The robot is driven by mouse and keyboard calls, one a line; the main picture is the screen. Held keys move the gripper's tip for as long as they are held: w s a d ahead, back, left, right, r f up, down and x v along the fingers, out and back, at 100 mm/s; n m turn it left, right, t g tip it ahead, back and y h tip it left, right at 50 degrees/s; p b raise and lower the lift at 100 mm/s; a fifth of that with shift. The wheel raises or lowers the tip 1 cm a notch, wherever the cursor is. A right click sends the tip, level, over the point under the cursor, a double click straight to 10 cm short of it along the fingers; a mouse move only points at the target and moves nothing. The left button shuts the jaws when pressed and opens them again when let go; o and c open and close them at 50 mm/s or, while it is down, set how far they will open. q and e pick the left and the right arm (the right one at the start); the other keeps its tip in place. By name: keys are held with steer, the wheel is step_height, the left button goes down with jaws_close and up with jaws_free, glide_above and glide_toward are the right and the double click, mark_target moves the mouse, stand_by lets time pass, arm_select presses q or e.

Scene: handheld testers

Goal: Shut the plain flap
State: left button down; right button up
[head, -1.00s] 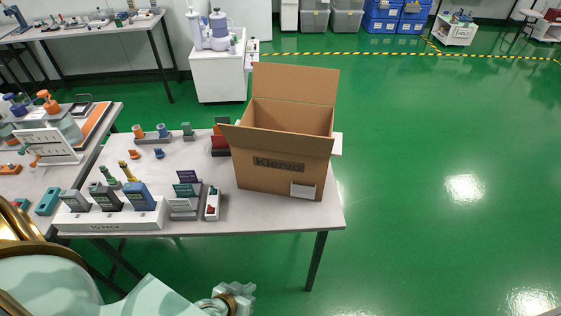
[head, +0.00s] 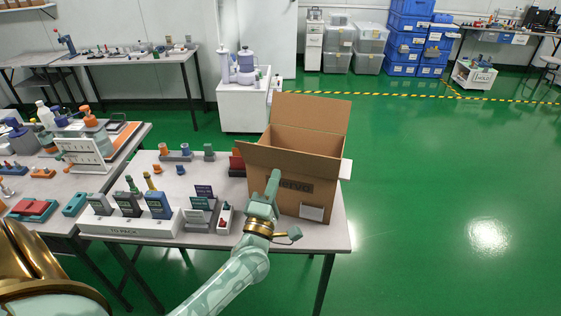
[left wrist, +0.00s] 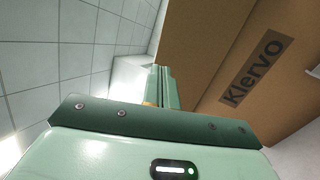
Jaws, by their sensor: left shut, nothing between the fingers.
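An open brown cardboard box (head: 325,192) stands at the right end of the table. One plain brown flap (head: 312,113) stands up at its back. Another brown flap (head: 290,160) slopes outward along the front rim and juts out left. My left gripper (head: 273,182) is shut and empty, raised in front of the box's front face, below the front flap. It partly covers the dark Klervo label, which shows clearly in the left wrist view (left wrist: 257,72), where the shut fingers (left wrist: 158,85) are beside the box. I cannot tell if they touch it. My right gripper is out of view.
The table (head: 225,170) also holds a white rack (head: 130,226) with several handheld devices, small signs (head: 201,205) and a small white tray (head: 225,219) left of the box. A white piece (head: 346,168) shows at the box's right. The floor to the right is clear.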

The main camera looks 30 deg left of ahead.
mark_target(284, 151)
arm_select(q)
steer(key=x, duration=0.5)
steer(key=shift+w+a+r, duration=0.1)
steer(key=shift+w, duration=0.25)
